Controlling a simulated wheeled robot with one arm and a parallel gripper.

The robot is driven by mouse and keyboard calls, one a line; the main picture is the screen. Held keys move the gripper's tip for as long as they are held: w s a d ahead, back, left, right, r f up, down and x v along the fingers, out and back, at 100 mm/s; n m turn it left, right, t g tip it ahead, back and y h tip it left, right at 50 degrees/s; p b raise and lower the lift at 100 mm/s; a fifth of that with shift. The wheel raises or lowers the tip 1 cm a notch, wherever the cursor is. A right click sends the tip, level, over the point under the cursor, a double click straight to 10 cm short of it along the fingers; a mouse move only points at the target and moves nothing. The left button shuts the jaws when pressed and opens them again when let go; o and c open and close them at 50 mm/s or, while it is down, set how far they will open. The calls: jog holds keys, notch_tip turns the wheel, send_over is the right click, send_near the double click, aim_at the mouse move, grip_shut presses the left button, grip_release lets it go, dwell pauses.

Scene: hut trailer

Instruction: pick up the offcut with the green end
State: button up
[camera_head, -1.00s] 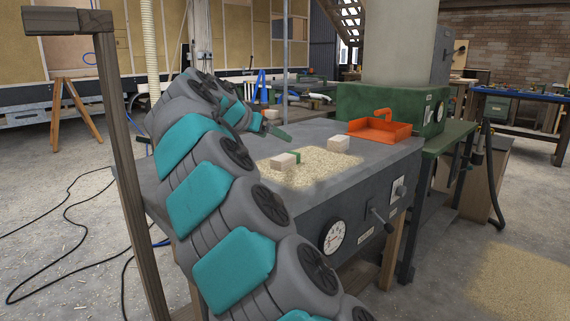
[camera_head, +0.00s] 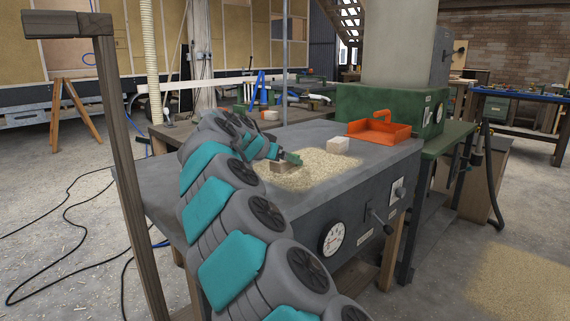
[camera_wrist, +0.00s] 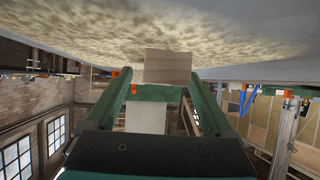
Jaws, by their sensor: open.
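A pale wooden offcut (camera_head: 279,167) lies on the sawdust patch on the grey machine table. Its green end is hard to tell apart from my green fingers in the head view. My gripper (camera_head: 286,157) is close to this offcut, partly covering it. In the wrist view, which is upside down, my gripper (camera_wrist: 160,80) is open with its two green fingers apart. A plain wooden block face (camera_wrist: 167,67) shows between and just beyond the fingertips; no green end can be made out on it there.
A second pale block (camera_head: 338,146) sits farther back on the sawdust. An orange tray (camera_head: 381,130) stands at the table's back right, before a green machine housing (camera_head: 393,106). A wooden post (camera_head: 124,170) stands at the left. The table's front (camera_head: 330,215) carries a gauge and levers.

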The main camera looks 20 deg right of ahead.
jog(key=shift+w+d+f, duration=0.15)
jog(key=shift+w+d, duration=0.05)
jog(key=shift+d, duration=0.1)
grip_shut()
dwell(0.5)
